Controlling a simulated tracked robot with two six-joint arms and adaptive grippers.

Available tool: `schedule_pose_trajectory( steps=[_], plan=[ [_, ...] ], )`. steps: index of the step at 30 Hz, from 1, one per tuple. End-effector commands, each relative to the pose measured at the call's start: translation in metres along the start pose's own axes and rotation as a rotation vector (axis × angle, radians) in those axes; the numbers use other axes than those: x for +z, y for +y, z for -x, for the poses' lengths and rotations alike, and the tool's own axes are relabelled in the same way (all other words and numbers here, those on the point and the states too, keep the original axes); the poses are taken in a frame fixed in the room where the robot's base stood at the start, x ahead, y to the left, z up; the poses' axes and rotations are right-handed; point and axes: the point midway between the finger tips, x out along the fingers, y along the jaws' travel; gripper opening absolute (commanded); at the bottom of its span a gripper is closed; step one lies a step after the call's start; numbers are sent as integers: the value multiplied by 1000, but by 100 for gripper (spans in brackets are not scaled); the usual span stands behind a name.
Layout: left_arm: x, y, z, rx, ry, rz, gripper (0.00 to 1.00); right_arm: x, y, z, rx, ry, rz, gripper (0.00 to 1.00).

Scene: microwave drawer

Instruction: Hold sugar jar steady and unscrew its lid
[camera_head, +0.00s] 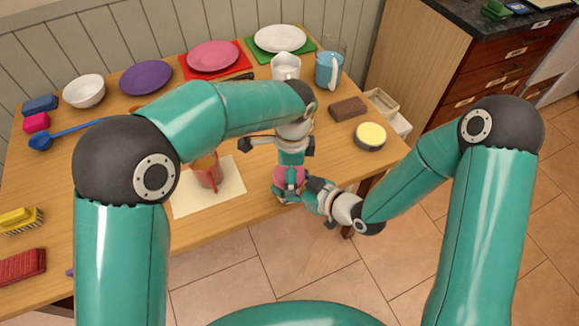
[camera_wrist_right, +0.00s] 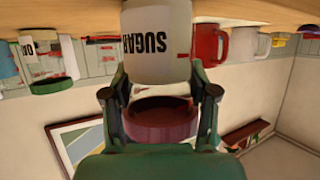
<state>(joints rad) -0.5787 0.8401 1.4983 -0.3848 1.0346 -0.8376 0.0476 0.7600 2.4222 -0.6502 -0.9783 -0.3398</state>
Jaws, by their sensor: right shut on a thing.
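The sugar jar's dark red lid (camera_head: 290,175) shows below my left gripper in the head view. The white jar body (camera_wrist_right: 157,42), marked SUGAR, is clear in the right wrist view, which is upside down. The lid also shows there, near my right gripper's palm. My right gripper (camera_head: 298,189) reaches in from the right at the table's front edge. Its fingers flank the jar and are shut on it. My left gripper (camera_head: 290,158) points down from above at the lid; its fingertips are hidden, so its jaws cannot be read. Whether the lid is loose is unclear.
A red mug (camera_head: 208,177) stands on a cream mat left of the jar. A yellow-topped tin (camera_head: 370,136) and a brown block (camera_head: 348,109) lie to the right. A white jug (camera_head: 286,66) and a blue mug (camera_head: 329,71) stand behind. The front edge is close.

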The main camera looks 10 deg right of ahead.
Motion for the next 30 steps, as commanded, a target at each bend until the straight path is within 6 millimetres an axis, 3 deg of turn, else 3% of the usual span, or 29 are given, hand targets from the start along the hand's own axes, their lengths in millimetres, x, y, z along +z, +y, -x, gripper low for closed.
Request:
schedule_pose_trajectory(
  steps=[2,14,30],
  plan=[
    [0,0,0,0,0,0,95,0,0,0,0,1,1,0],
    [0,0,0,0,0,0,30,-1,0,0,0,2,1,0],
    [0,0,1,0,0,0,30,-1,0,0,0,1,1,0]
  ],
)
